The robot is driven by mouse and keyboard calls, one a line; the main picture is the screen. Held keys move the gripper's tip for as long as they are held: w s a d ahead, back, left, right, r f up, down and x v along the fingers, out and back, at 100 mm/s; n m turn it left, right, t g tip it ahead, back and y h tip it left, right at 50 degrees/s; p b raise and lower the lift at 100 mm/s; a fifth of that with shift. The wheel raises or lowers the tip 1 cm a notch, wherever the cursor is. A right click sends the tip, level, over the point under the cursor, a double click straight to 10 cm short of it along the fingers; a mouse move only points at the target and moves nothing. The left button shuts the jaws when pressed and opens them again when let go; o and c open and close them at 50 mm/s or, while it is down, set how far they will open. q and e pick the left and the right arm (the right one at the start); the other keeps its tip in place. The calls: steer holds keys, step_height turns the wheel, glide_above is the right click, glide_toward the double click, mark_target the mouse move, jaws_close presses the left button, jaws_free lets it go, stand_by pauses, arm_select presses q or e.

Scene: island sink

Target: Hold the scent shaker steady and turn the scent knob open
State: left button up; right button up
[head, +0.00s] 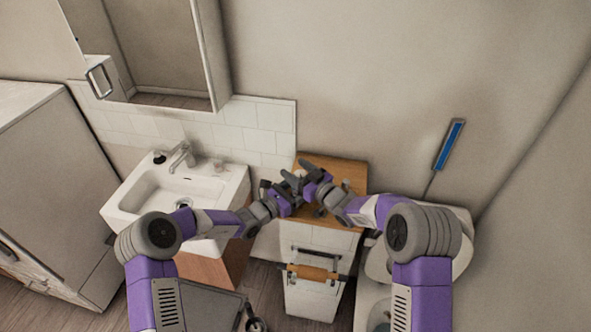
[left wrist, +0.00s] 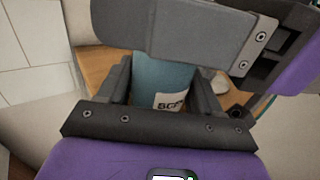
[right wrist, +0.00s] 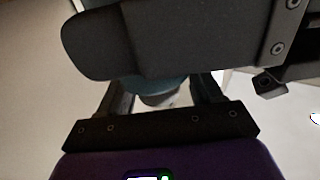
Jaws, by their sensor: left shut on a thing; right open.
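The scent shaker (left wrist: 160,72), a teal body with a white lettered label, is between the fingers of my left gripper (left wrist: 163,88), which is shut on it. In the head view my left gripper (head: 292,190) is over the wooden top, close against my right gripper (head: 308,182). The right gripper is open, its fingers on either side of a dim teal and pale part of the shaker (right wrist: 160,92) in the right wrist view; contact cannot be told. The scent knob cannot be made out; a dark gripper part covers the upper area of both wrist views.
The wooden top (head: 345,172) belongs to a white cabinet (head: 312,296) with a towel bar (head: 312,273). A white sink (head: 180,190) with a faucet stands at left. At right are a toilet (head: 440,245) and a blue wall-mounted item (head: 449,145).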

steer(key=shift+w+a, duration=0.25)
steer(key=shift+c, duration=0.5)
steer(key=c, duration=0.9)
steer(key=shift+s+a+n+g+y, duration=0.15)
steer(key=shift+n+g+y, duration=1.35)
steer(key=shift+g, duration=0.4)
steer(key=shift+s+a+n+g+y, duration=0.15)
steer(key=shift+n+g+y, duration=0.25)
steer(key=shift+n+g, duration=0.4)
steer(key=o, duration=1)
